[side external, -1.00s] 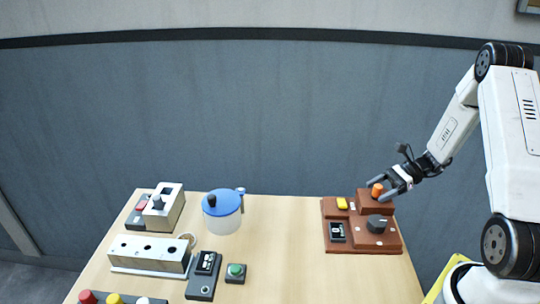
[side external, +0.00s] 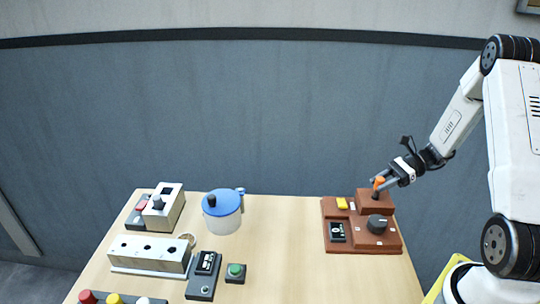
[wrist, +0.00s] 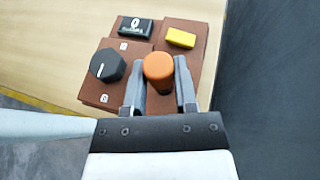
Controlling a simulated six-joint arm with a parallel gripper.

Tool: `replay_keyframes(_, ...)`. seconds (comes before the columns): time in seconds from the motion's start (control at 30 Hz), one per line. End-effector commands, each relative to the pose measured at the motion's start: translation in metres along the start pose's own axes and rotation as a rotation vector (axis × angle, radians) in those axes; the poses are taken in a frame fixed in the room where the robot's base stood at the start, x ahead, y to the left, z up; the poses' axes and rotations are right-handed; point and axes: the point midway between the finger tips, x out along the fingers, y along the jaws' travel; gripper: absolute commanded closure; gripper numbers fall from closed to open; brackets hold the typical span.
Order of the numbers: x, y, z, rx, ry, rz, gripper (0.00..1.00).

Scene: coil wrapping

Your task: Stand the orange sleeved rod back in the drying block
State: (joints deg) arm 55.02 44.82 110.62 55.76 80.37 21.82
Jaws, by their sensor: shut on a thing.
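The orange sleeved rod (side external: 379,183) is at the raised back step of the brown machine, with a dark lower part showing beneath the orange sleeve. My gripper (side external: 383,182) is shut on the rod, with a finger on each side of it. In the wrist view the orange sleeve (wrist: 158,66) sits between the two grey fingers. I cannot tell whether the rod's lower end is clear of the step. A pale block with a row of dark holes (side external: 150,253), which looks like the drying block, lies at the table's left front. No rod shows in its holes.
The brown machine (side external: 337,249) carries a black knob (side external: 377,223), a yellow button (side external: 342,203) and a small display (side external: 337,231). A blue-lidded pot (side external: 222,213), a lever box (side external: 163,208), a timer (side external: 205,272) and a green button (side external: 235,271) stand left. The table's middle is clear.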

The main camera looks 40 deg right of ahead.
Motion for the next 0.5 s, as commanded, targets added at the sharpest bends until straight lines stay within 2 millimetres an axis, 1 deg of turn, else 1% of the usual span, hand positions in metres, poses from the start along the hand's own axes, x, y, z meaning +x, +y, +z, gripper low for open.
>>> replay_keyframes(0.03,-0.003,0.000,0.006,-0.003,0.001,-0.001,1.00)
replay_keyframes(0.3,-0.017,0.000,0.040,-0.003,0.001,-0.002,1.00)
replay_keyframes(0.5,-0.025,0.000,0.059,-0.002,0.001,-0.001,1.00)
